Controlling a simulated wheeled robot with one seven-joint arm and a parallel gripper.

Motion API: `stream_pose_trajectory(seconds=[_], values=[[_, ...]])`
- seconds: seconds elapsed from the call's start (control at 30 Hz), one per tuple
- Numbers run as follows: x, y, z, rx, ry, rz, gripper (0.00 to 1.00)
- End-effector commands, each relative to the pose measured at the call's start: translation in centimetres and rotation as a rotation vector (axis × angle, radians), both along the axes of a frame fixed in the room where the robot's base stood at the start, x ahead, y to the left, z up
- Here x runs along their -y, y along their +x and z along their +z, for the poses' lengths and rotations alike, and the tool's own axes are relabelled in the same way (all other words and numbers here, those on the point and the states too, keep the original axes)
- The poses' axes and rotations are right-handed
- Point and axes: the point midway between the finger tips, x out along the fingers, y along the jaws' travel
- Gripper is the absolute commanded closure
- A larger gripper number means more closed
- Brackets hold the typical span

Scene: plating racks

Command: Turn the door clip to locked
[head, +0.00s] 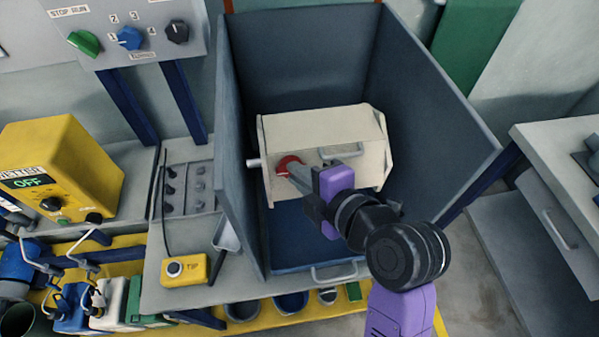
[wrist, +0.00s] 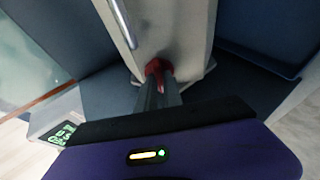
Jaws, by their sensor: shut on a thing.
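The door clip is a red round knob (head: 288,165) on the left part of the front of a cream box (head: 322,125). My gripper (head: 291,169) reaches it from the lower right, with its fingers closed on the red clip. In the wrist view the red clip (wrist: 158,67) shows between and just beyond the fingertips (wrist: 158,76), against the cream box front (wrist: 178,35). The fingers hide much of the clip, so I cannot tell which way it is turned. No lock marking is readable.
The cream box sits inside an open grey enclosure with a left wall (head: 232,150) and a right wall (head: 425,100) beside my arm. A metal handle (head: 341,151) is right of the clip. A yellow button box (head: 184,270) lies outside, lower left.

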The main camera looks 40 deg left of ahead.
Motion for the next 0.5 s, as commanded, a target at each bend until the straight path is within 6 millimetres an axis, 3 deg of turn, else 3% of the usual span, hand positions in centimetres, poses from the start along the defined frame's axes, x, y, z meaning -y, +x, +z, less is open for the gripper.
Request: stream_pose_trajectory(seconds=[0.5], values=[[0.18, -0.08, -0.73, -0.133, 0.114, -0.097, 1.00]])
